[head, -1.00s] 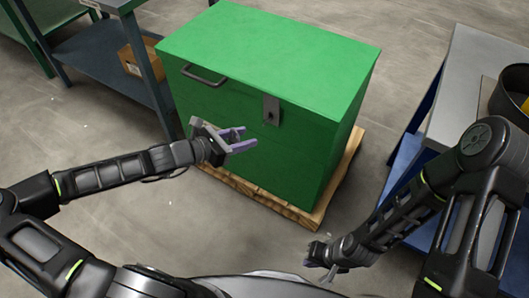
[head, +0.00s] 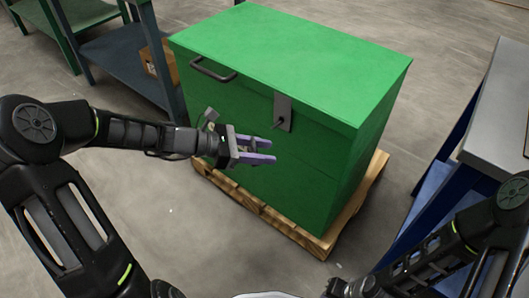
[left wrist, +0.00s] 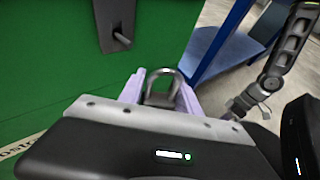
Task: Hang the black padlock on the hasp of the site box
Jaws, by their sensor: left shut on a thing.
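The green site box (head: 290,50) stands in front of me. Its grey hasp plate (head: 283,112), with a dark staple, is on the front face near the lid; the plate (left wrist: 115,22) and its protruding staple also show in the left wrist view. My left gripper (head: 271,151) is in front of the box, a little below the hasp and apart from it. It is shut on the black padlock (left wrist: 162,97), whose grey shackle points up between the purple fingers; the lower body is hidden. My right gripper (head: 336,288) is low at the bottom edge, its fingers unclear.
The box rests on a wooden pallet (head: 275,217). A grey-topped blue bench (head: 500,100) stands at the right. A dark shelf table (head: 110,50) with a cardboard box is at the back left. A handle (head: 212,70) sticks out of the box front.

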